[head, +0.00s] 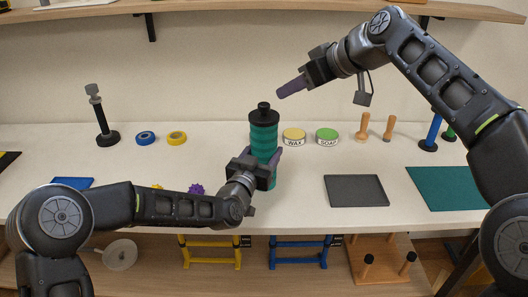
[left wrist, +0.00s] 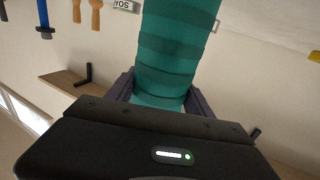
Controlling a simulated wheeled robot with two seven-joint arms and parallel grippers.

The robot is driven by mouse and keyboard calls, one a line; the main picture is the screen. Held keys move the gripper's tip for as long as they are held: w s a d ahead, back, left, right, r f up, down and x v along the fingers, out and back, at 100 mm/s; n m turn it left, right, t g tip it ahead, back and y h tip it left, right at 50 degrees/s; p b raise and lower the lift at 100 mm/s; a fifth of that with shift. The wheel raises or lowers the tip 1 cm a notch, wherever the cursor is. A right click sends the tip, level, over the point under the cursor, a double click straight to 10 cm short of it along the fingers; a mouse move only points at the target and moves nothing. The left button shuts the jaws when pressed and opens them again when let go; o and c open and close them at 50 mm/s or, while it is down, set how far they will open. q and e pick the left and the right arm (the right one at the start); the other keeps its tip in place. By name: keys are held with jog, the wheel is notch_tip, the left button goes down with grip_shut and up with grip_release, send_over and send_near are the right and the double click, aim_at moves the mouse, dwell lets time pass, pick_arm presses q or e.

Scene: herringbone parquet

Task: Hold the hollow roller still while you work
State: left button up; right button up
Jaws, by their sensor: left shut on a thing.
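The hollow roller (head: 265,140) stands upright on the white table, a teal-green banded cylinder. A black cap with a knob (head: 264,115) sits on its top. My left gripper (head: 265,158) is shut on the roller's lower part. In the left wrist view the roller (left wrist: 176,50) rises between the two purple fingers of the left gripper (left wrist: 160,100). My right gripper (head: 290,88) is in the air above and right of the cap, apart from it, pointing down left. Its fingers overlap from this side, so its opening cannot be told.
WAX tin (head: 293,137) and SOAP tin (head: 327,136) stand right of the roller, with wooden pegs (head: 364,127) beyond. A grey tray (head: 356,190) and a green mat (head: 446,188) lie right. Blue tape (head: 145,138) and a black stand (head: 107,138) are left.

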pick_arm(q)
jog(key=c, duration=0.4)
jog(key=shift+o, duration=0.2)
jog(key=shift+f, duration=0.2)
dwell(0.9)
jog(key=o, duration=1.6)
jog(key=shift+r, duration=0.1)
jog(key=shift+o, duration=0.2)
jog(key=v, duration=1.2)
